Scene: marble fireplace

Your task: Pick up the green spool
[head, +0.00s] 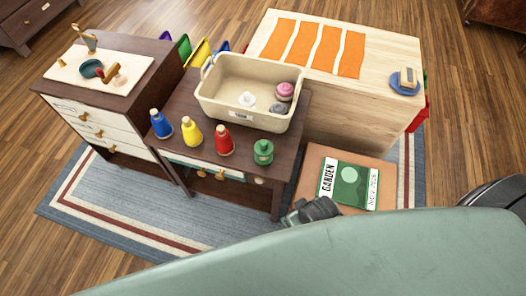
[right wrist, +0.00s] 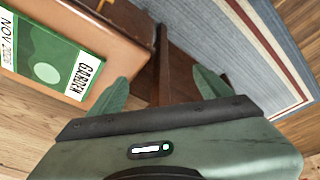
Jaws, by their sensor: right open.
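The green spool (head: 263,152) stands upright at the right front corner of the dark brown table (head: 180,103) in the head view. My right gripper (head: 292,217) is partly visible there, lower and to the right of the spool, apart from it and beside the table's front right leg. In the right wrist view my right gripper (right wrist: 160,88) has its two green fingers spread apart with nothing between them. The green spool does not show in that view. My left gripper is not in view.
Red (head: 224,140), yellow (head: 192,132) and blue (head: 161,124) spools stand in a row left of the green one. A cream bin (head: 222,110) sits behind them. A tan stool (head: 313,163) with a green Garden book (head: 349,186) stands close right of my right gripper.

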